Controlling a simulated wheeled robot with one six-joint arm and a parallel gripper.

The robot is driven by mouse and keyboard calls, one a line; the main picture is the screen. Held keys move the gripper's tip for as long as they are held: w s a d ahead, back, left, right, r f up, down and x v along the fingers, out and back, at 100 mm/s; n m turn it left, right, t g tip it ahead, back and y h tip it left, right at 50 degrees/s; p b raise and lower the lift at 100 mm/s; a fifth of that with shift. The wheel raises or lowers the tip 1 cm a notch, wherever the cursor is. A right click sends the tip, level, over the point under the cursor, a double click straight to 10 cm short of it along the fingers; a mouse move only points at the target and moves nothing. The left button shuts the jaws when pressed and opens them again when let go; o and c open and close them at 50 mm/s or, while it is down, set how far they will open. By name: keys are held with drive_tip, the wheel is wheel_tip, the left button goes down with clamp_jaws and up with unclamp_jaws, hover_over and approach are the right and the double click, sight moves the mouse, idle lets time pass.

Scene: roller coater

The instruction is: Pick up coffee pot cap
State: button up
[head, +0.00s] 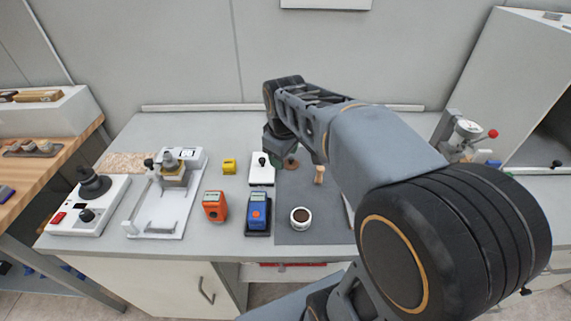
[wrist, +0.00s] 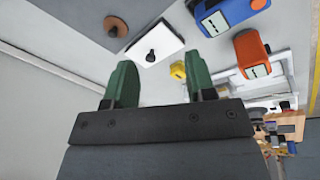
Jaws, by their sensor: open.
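No object is plainly marked as a coffee pot cap. One round piece that could be it is a flat brown disc with a dark centre (wrist: 116,26), lying on the grey mat at the top left of the wrist view; it also shows partly behind my arm in the head view (head: 291,164). Another candidate is a small black knob (wrist: 151,55) on a white flat block (wrist: 160,37), also seen in the head view (head: 262,160). My gripper (wrist: 162,82) has two green fingers wide apart with nothing between them. It is above the back of the bench, apart from both pieces.
An orange meter (head: 215,206), a blue meter (head: 257,213) and a white cup with brown contents (head: 301,218) stand near the front. A yellow block (head: 229,166) is left of the white block. A white-based apparatus (head: 165,205) fills the left. The wall closes off the back.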

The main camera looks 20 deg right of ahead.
drive_tip(key=w+d+f+n+g, duration=0.1)
drive_tip(key=w+d+n, duration=0.25)
drive_tip(key=w, duration=0.35)
drive_tip(key=w+d+f+n+g, duration=0.1)
drive_tip(key=w+d+n, duration=0.2)
drive_tip(key=w+n, duration=0.25)
hover_over(291, 158)
drive_tip(key=shift+g+h, duration=0.3)
drive_tip(key=shift+h, duration=0.1)
drive_tip(key=f, duration=0.5)
drive_tip(key=a+f, duration=0.1)
drive_tip(key=f, duration=0.1)
drive_tip(key=shift+s+f, duration=0.1)
drive_tip(key=shift+f, duration=0.25)
drive_tip(key=shift+d+f+p, duration=0.25)
drive_tip(key=shift+f, duration=1.3)
drive_tip(key=shift+d+f+p, duration=0.2)
drive_tip(key=shift+f+p, duration=0.05)
drive_tip(key=shift+f, duration=1.25)
clamp_jaws()
